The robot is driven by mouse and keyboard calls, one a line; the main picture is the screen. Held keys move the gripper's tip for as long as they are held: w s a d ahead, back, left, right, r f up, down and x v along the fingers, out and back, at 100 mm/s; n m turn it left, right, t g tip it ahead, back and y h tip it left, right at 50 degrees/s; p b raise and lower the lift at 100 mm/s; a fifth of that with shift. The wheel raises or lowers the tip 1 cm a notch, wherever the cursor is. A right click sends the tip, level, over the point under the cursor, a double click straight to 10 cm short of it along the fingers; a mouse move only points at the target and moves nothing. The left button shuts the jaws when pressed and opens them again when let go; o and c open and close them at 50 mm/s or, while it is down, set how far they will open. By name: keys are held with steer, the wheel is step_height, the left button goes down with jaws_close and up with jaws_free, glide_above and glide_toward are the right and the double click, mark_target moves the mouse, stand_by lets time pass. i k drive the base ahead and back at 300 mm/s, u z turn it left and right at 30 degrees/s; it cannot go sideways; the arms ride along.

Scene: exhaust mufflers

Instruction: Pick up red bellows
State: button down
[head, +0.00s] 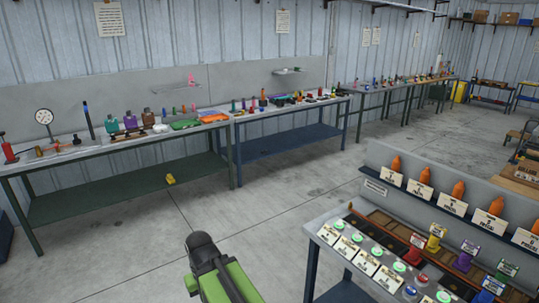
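I cannot pick out the red bellows for certain; the small red pieces are too far away to tell their form. A red upright object (9,149) stands at the left end of the near left bench. A red piece (415,247) stands behind a row of cards on the right bench. Part of my arm, green with a dark rounded joint, shows at the bottom centre, over the floor and apart from the benches. My gripper's fingers do not show.
A green-framed bench (100,197) and a blue-framed bench (275,142) line the back wall, covered with small parts. Another bench (330,262) with orange cones and cards stands at right front. The concrete floor between is clear.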

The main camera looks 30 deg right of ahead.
mark_target(412, 258)
steer(key=k, duration=0.1)
steer(key=z, duration=2.85)
steer(key=k, duration=0.85)
steer(key=u, duration=0.2)
steer(key=i, duration=0.85)
steer(key=u, duration=0.1)
